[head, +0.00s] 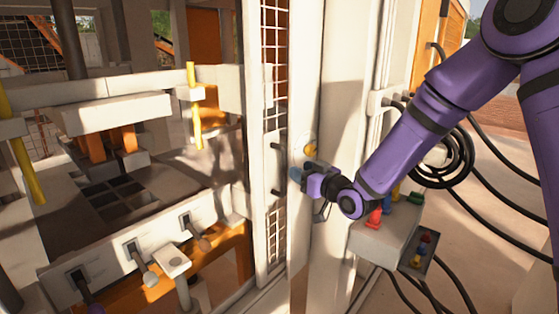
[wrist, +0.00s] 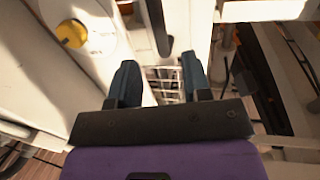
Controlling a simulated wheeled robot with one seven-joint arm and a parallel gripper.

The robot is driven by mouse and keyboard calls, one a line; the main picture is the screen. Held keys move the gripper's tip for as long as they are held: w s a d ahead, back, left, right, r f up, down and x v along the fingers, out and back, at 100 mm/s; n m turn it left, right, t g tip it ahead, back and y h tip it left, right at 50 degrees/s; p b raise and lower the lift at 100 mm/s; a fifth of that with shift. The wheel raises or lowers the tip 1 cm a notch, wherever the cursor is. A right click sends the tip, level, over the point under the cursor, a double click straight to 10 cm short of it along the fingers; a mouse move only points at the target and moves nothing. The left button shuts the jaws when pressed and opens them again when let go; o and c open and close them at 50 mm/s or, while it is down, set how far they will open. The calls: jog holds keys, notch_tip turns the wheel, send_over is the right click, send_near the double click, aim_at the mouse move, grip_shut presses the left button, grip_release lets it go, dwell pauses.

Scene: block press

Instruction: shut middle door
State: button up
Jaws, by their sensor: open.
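The door is a tall, narrow pale-framed panel with wire mesh (head: 273,75), right of the press opening in the head view. The opening left of it is uncovered, with the press interior showing. A dark bar handle (head: 279,166) is on the door frame; a dark bar, apparently this handle, also shows in the wrist view (wrist: 157,25). My gripper (head: 297,176) is just right of the handle. In the wrist view my gripper (wrist: 157,75) has its two blue fingers wide apart with nothing between them. The bar lies beyond the fingertips, apparently not touched.
A yellow knob (head: 310,149) on a white post is close above my gripper. A control box with coloured buttons (head: 386,235) stands below my arm. Black cables (head: 450,165) hang at the right. Several levers (head: 140,262) line the press front.

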aim_at(285, 162)
jog(key=x, duration=1)
jog(key=shift+w, duration=0.1)
grip_shut()
